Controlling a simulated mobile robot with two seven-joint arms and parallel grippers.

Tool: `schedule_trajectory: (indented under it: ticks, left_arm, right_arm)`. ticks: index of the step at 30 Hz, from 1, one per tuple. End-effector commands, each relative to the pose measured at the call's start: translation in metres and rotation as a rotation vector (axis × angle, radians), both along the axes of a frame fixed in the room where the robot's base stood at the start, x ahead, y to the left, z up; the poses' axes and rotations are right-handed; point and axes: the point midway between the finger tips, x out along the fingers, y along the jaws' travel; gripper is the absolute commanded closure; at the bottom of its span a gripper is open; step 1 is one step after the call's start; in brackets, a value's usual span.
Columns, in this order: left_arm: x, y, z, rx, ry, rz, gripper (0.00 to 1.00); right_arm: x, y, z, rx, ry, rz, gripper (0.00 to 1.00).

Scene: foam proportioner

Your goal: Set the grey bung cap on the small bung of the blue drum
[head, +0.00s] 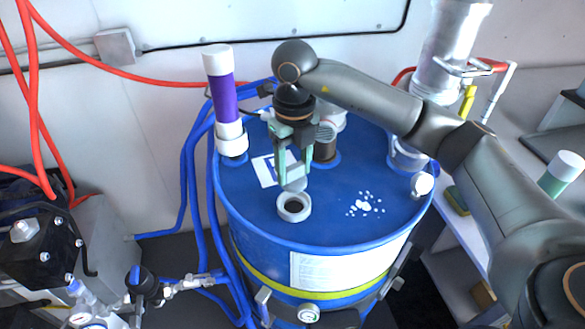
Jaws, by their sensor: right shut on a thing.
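The blue drum (328,225) stands upright in the middle of the head view. Its small bung (294,207) is a pale ring with a dark open centre near the front of the lid. My right gripper (292,172) reaches in from the right and points down just behind this ring. It is shut on the grey bung cap (294,181), which shows low between the green fingers. The cap appears a little above the lid and behind the ring, and the fingers partly hide it. My left gripper is not in view.
A purple tube (222,100) stands at the lid's left rear. A dark-based fitting (326,148) is close to the right of my gripper. A clear cylinder (452,45) rises at the right rear. White foam spots (364,204) lie on the lid. Blue hoses run down the left.

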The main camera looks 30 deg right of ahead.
Motion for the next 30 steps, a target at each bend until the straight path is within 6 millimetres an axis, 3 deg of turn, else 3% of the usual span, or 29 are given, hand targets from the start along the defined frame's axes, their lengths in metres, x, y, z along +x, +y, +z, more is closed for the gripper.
schedule_trajectory:
  ticks: [18,30]
  left_arm:
    - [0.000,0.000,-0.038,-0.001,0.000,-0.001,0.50]
    - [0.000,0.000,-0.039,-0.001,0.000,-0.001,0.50]
  right_arm:
    - [0.000,0.000,-0.055,0.000,0.001,0.000,0.99]
    - [0.000,0.000,-0.057,-0.001,0.000,0.000,0.99]
